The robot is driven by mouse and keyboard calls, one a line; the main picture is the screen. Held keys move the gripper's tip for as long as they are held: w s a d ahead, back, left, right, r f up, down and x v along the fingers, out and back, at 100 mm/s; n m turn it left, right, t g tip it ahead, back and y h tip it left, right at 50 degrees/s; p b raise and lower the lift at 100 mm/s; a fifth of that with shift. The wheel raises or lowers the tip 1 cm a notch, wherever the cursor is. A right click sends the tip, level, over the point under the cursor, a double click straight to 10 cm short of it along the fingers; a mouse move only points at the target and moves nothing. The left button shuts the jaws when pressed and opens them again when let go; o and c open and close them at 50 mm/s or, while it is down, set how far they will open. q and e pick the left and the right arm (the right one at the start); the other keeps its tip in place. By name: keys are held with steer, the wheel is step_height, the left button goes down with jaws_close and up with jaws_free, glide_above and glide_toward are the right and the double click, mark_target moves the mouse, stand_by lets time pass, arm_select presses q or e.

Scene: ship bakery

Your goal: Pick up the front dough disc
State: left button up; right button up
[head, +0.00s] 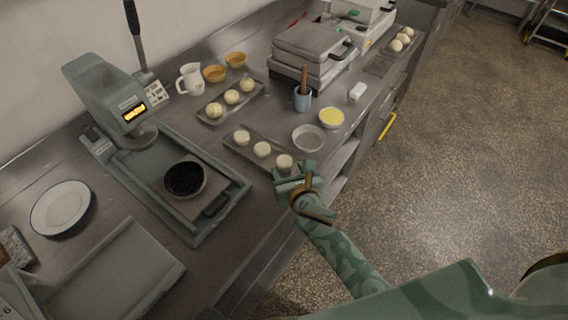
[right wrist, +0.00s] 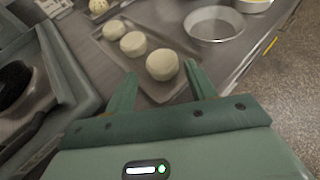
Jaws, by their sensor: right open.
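Three pale dough discs sit in a row on a dark tray (head: 233,147). The front dough disc (head: 284,161) is at the end nearest my right gripper (head: 297,176). In the right wrist view the front disc (right wrist: 162,65) is just beyond the fingertips of the open right gripper (right wrist: 160,82), roughly between their lines. The gripper is empty. The middle disc (right wrist: 133,44) and the far disc (right wrist: 113,30) lie behind it, to the left. I cannot tell the gripper's exact height over the tray. My left gripper is not in view.
A metal bowl (head: 308,138) stands right of the tray, with a bowl of yellow liquid (head: 331,118) beyond it. A press (head: 175,175) with a dark round plate stands to the left. A second tray (head: 259,87) holds dough balls. Open floor lies right of the counter edge.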

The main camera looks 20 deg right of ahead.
mark_target(286, 169)
steer(key=b+x, duration=0.1)
steer(key=x, duration=0.3)
steer(key=shift+w+d+f, duration=0.1)
steer(key=shift+w+f, duration=0.05)
steer(key=shift+w, duration=0.05)
steer(key=c, duration=0.7)
steer(key=shift+c, duration=0.2)
